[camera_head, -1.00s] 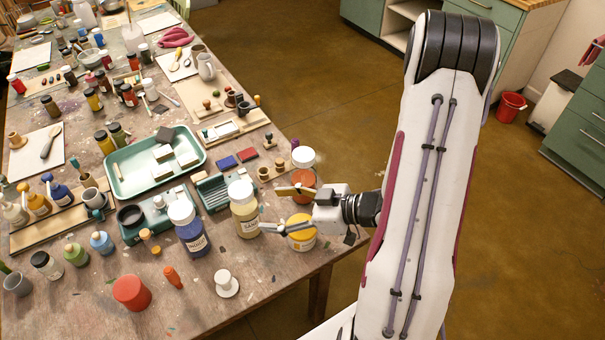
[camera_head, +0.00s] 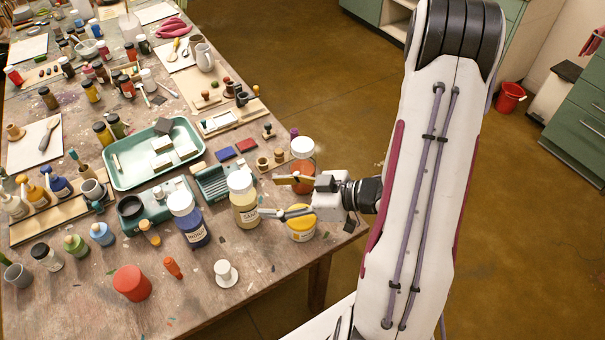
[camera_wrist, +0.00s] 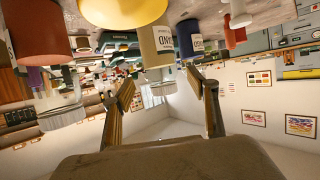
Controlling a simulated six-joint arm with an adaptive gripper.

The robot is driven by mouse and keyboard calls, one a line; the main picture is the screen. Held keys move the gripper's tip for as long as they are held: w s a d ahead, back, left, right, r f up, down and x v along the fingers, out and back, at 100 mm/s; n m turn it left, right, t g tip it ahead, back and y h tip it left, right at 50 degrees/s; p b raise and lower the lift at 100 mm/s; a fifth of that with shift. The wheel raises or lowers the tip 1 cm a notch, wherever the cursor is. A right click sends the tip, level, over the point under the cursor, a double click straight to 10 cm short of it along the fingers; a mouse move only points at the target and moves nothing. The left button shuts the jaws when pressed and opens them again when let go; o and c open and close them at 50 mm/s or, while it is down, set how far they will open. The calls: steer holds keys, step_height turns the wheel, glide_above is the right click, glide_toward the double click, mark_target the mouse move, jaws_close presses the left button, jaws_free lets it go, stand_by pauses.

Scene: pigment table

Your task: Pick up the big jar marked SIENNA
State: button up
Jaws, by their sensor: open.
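An orange-brown jar with a white lid (camera_head: 302,171) stands at the table's right edge, just behind my gripper; no SIENNA label is readable on it. A reddish-brown body at upper left of the wrist view (camera_wrist: 36,35) appears to be the same jar. My gripper (camera_head: 270,196) is open and empty, its fingers pointing left towards a cream jar (camera_head: 243,205) with a white lid. The cream jar also shows beyond the fingers in the wrist view (camera_wrist: 158,45), its label partly legible as "AND". The orange-brown jar is beside the fingers, not between them.
A blue jar (camera_head: 189,222) is left of the cream one. A white spool-like piece (camera_head: 226,273) and a red-orange pot (camera_head: 131,283) stand nearer the front. The table's right edge is close.

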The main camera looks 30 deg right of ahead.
steer(key=shift+r, duration=3.55)
steer(key=m+t+h, duration=0.4)
steer(key=m+t, duration=0.1)
steer(key=t, duration=0.2)
glide_toward(311, 151)
steer(key=w+r, duration=0.4)
steer(key=w, duration=0.1)
steer(key=shift+a+f, duration=0.2)
steer(key=shift+f, duration=0.9)
steer(key=shift+a+f, duration=0.25)
steer(key=shift+f, duration=0.85)
steer(key=shift+w, duration=0.1)
steer(key=shift+x, duration=1.15)
steer(key=shift+w+a, duration=0.1)
steer(key=shift+x, duration=2.5)
steer(key=shift+a+r, duration=0.15)
steer(key=shift+a, duration=0.05)
jaws_close()
